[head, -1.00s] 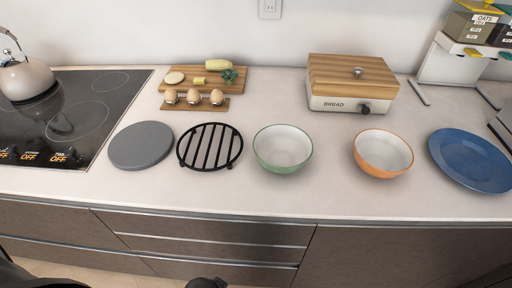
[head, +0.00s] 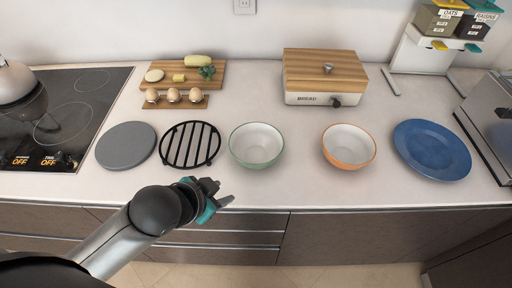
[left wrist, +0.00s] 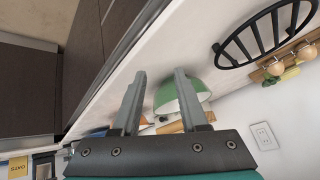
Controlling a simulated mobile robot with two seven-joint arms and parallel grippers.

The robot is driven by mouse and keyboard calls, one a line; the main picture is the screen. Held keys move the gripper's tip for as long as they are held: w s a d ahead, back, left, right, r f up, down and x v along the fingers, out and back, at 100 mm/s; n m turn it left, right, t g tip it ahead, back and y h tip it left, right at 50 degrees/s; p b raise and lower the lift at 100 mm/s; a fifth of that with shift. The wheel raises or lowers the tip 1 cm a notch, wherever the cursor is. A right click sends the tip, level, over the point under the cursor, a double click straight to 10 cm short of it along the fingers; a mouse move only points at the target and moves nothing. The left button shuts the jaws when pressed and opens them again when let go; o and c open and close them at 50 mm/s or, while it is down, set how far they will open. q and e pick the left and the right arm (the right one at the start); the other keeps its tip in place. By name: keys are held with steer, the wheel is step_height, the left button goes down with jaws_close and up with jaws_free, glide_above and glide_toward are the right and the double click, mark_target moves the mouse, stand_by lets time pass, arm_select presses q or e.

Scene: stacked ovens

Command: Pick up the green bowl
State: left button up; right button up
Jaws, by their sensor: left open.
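The green bowl (head: 256,146), green outside and white inside, stands upright and empty on the white counter, between a black trivet and an orange bowl. My left gripper (head: 222,203) is open and empty, in front of the counter's front edge, to the lower left of the bowl and apart from it. In the left wrist view the two open fingers (left wrist: 159,105) point toward the counter. The green bowl (left wrist: 180,92) shows there beyond the fingers, partly covered by the right-hand one. My right gripper is not in view.
The black trivet (head: 190,146) and a grey round board (head: 126,146) lie left of the bowl. The orange bowl (head: 348,147) and a blue plate (head: 432,150) are right of it. A bread box (head: 325,77) stands behind. The counter in front of the bowl is clear.

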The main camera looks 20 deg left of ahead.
arm_select(q)
step_height(320, 180, up, 7)
steer(key=w+d+m+t+h, duration=0.1)
steer(key=w+m+h, duration=0.1)
steer(key=m+h, duration=0.15)
steer(key=m+b, duration=0.2)
steer(key=b, duration=0.3)
glide_toward(266, 162)
steer(key=x, duration=0.5)
steer(key=shift+f, duration=0.15)
steer(key=shift+a+b+x, duration=0.2)
steer(key=shift+b+x, duration=0.75)
steer(key=shift+x, duration=1.85)
steer(key=shift+w, duration=0.1)
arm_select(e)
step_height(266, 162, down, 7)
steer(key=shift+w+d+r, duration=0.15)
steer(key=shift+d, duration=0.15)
arm_select(q)
jaws_close()
